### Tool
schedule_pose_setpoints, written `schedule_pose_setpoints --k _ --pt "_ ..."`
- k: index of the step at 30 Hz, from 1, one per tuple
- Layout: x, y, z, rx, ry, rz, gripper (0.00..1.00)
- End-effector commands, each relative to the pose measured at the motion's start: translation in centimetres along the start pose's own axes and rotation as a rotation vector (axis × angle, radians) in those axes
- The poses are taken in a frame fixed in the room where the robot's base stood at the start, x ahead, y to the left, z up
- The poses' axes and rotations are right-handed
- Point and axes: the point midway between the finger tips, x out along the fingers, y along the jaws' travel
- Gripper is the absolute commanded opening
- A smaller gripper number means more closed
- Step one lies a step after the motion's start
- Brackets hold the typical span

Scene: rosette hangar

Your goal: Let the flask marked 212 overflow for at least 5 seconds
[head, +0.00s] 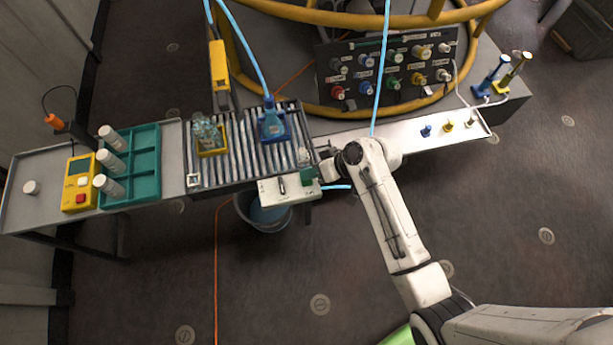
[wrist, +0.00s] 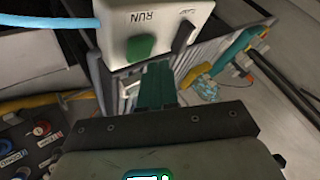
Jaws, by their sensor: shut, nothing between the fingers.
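A blue-filled conical flask (head: 271,125) stands on the slatted drain rack, with a light blue tube running down to its neck. I cannot read its number. A white control box (head: 284,189) sits at the rack's front edge. In the wrist view the white box (wrist: 155,35) shows the word RUN, a green button (wrist: 141,46) and a grey lever (wrist: 183,36). My gripper (wrist: 157,70) has its dark green fingers together and empty, close to the box below the button. I cannot tell whether they touch it. In the head view my gripper (head: 318,168) is partly hidden by my wrist.
A yellow tray of glassware (head: 208,138) stands left of the flask. A teal rack with white bottles (head: 131,170) and a yellow meter (head: 78,183) are farther left. A bucket (head: 262,213) stands below. A knob panel (head: 385,70) is behind; open floor lies in front.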

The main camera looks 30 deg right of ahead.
Motion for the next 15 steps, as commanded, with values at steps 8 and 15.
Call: schedule_pose_setpoints --k 8,15 --pt "-0.4 -0.3 -0.3 0.0 0.0 0.0 0.0" --pt "-2.0 -1.4 -1.4 0.0 0.0 0.0 0.0"
